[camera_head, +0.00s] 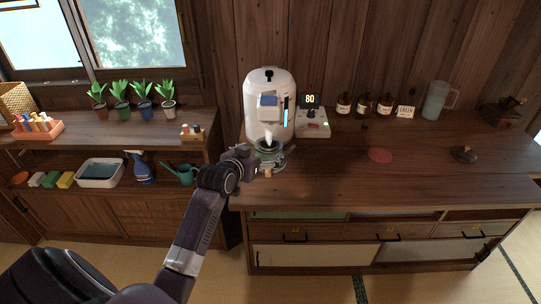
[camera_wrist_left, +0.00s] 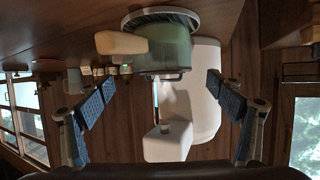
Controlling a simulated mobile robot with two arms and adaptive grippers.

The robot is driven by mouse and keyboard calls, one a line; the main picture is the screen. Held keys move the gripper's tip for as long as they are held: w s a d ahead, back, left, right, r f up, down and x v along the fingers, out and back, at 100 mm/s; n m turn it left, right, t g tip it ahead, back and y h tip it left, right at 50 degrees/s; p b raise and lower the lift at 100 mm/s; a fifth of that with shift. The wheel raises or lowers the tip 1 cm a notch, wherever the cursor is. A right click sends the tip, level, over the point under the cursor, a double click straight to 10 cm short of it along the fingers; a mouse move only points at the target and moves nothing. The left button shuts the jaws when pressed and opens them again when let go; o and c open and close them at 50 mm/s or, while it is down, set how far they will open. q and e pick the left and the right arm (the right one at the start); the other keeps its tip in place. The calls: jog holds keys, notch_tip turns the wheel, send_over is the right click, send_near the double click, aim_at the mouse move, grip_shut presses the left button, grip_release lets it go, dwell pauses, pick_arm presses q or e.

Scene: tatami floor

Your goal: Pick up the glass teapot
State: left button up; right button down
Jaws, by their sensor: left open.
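The glass teapot (camera_head: 268,148) stands on the counter under the spout of the white water dispenser (camera_head: 270,95). In the left wrist view, which is upside down, the teapot (camera_wrist_left: 165,50) shows greenish glass, a dark rim and a pale wooden handle (camera_wrist_left: 121,43). My left gripper (camera_head: 268,160) is at the teapot, its arm partly covering it in the head view. In the wrist view its two blue-padded fingers (camera_wrist_left: 160,98) are wide apart with nothing between the pads; the teapot is ahead of them. My right gripper is not in view.
A control box (camera_head: 312,121) reading 80 stands right of the dispenser. A red round mat (camera_head: 380,155) and a dark lid (camera_head: 464,153) lie on the counter (camera_head: 330,175). The counter's front middle is clear.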

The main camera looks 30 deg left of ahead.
aim_at(265, 149)
pick_arm(q)
jog(key=shift+x, duration=2.75)
jog(key=shift+a+r, duration=0.1)
jog(key=shift+a, duration=0.05)
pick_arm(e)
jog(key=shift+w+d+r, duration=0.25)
pick_arm(q)
jog(key=shift+c, duration=0.4)
jog(key=c, duration=1.5)
jog(key=shift+r+p, duration=0.1)
jog(key=shift+p, duration=0.2)
jog(key=shift+c, duration=1)
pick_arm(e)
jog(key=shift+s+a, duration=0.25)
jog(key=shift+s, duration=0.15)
pick_arm(q)
jog(key=shift+r, duration=0.2)
